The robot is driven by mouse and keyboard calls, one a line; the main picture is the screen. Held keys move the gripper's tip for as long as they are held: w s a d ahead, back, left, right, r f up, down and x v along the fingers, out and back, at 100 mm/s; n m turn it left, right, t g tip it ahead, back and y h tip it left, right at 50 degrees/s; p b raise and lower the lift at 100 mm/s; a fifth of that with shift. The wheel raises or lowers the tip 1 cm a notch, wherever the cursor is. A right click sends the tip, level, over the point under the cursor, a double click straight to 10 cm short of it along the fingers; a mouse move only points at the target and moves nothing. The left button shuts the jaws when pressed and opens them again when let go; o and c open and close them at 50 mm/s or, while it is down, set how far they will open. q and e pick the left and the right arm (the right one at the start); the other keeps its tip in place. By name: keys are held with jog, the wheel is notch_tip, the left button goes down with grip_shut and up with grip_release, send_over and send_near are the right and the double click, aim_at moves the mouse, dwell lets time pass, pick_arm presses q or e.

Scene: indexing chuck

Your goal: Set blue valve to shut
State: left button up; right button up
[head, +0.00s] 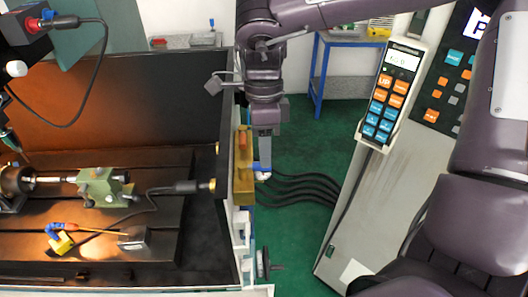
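The blue valve handle (260,167) sits on the right side of a brass-coloured block (243,185) fixed to the machine's right side wall. My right gripper (265,154) points down from above, with its tip right at the blue handle. I cannot tell whether it touches the handle or whether its fingers are open or shut. The gripper hides part of the handle, so its exact angle is unclear. A red handle (242,140) shows higher on the same block. My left gripper is not in view.
Several black hoses (300,188) run from the block to the right over the green floor (290,225). A control panel with a keypad (390,95) stands at the right. The machine bed with a green vice-like unit (103,187) lies at the left.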

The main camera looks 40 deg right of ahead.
aim_at(257, 170)
notch_tip(257, 170, down, 2)
jog(key=shift+a, duration=0.1)
jog(key=shift+f, duration=0.2)
jog(key=shift+s, duration=0.1)
grip_shut()
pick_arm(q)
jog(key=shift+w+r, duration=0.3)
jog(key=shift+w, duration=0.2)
